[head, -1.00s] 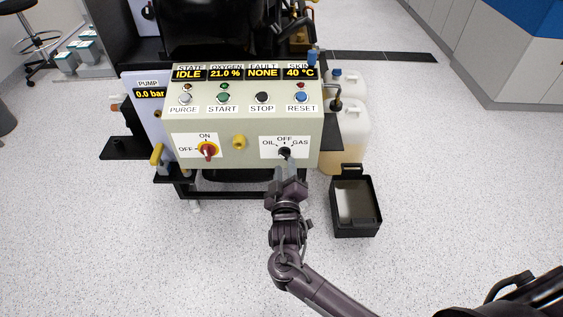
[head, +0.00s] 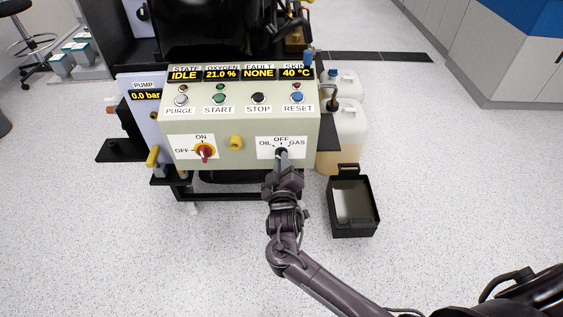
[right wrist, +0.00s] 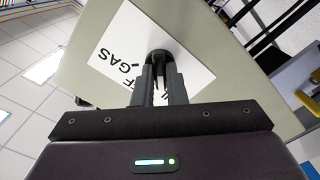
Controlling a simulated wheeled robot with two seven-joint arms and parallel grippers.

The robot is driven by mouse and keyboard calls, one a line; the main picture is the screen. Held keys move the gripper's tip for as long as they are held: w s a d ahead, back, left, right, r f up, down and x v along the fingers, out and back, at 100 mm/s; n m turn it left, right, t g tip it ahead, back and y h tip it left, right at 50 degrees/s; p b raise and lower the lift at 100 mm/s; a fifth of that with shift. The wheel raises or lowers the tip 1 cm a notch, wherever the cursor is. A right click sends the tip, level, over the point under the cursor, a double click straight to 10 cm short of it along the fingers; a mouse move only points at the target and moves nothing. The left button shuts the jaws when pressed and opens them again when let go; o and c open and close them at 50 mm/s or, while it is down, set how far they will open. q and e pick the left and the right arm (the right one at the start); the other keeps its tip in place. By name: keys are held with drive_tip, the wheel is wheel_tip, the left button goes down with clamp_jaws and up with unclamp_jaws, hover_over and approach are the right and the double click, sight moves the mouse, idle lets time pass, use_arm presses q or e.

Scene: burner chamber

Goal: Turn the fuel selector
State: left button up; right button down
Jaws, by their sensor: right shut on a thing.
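The fuel selector (head: 281,152) is a small black knob on a white plate (head: 264,155) marked OIL, OFF and GAS, low on the right of the panel front. My right gripper (head: 282,160) reaches it from below and covers much of it. In the right wrist view the right gripper (right wrist: 160,78) has its fingers closed on the black knob (right wrist: 158,55), with the plate (right wrist: 118,60) behind. The way the knob points is hard to tell behind the fingers. My left gripper is not in view.
Displays read IDLE, 21.0 %, NONE and 40 °C. A black bin (head: 353,228) and jerrycans (head: 349,128) stand to the right.

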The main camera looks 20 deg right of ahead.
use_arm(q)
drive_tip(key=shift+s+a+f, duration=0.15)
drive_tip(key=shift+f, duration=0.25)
use_arm(e)
drive_tip(key=shift+m, duration=4.3)
drive_tip(key=c, duration=1.5)
unclamp_jaws()
drive_tip(key=shift+o, duration=0.2)
drive_tip(key=shift+s, duration=0.1)
